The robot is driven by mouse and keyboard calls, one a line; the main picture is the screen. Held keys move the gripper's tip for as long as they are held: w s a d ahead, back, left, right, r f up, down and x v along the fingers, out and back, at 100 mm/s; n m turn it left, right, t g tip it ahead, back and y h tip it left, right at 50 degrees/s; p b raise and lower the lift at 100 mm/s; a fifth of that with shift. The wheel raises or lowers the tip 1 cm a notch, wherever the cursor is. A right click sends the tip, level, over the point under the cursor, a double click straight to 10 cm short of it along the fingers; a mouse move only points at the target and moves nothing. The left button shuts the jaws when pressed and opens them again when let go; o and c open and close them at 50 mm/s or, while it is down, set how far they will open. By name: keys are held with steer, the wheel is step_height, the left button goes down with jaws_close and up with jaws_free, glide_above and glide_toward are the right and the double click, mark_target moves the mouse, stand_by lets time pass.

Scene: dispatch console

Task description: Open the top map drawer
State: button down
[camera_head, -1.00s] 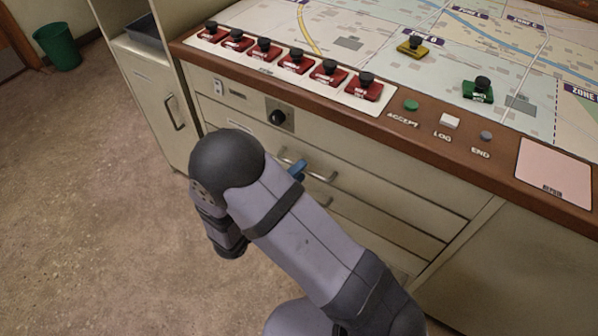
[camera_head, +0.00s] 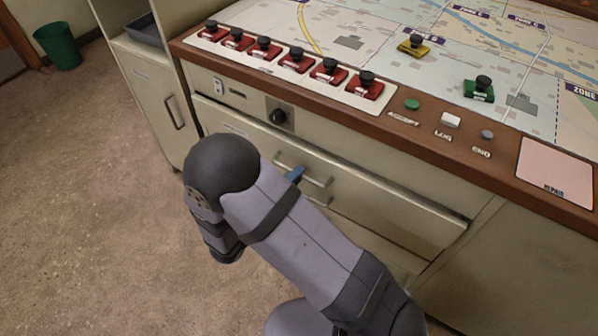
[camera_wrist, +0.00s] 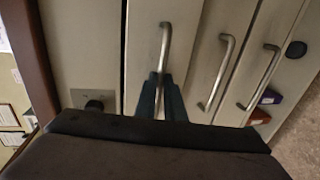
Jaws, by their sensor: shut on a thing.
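The top map drawer (camera_head: 395,218) is the cream front below the brown console edge. It stands a little way out from the cabinet, partly open. Its metal bar handle (camera_head: 320,182) shows beside my gripper, and also runs up from between my fingers in the wrist view (camera_wrist: 165,38). My gripper (camera_head: 294,174) shows only as a blue fingertip behind my arm in the head view. In the wrist view, my blue fingers (camera_wrist: 161,92) are shut on the handle's near part. My arm hides part of the drawer front and the drawers below.
Two lower drawer handles (camera_wrist: 225,70) (camera_wrist: 270,75) lie to the right in the wrist view. A black knob (camera_head: 279,117) sits on the panel above the drawer. Red pieces (camera_head: 295,61) line the console top.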

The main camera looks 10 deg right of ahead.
steer(key=f+v, duration=0.2)
steer(key=v, duration=0.9)
steer(key=shift+s+a+f+b, duration=0.15)
steer(key=shift+s+a+b, duration=0.2)
steer(key=shift+s+a, duration=0.15)
steer(key=c, duration=1.9)
jaws_free()
steer(key=shift+o, duration=0.2)
steer(key=v, duration=0.7)
steer(key=shift+s+a, duration=0.1)
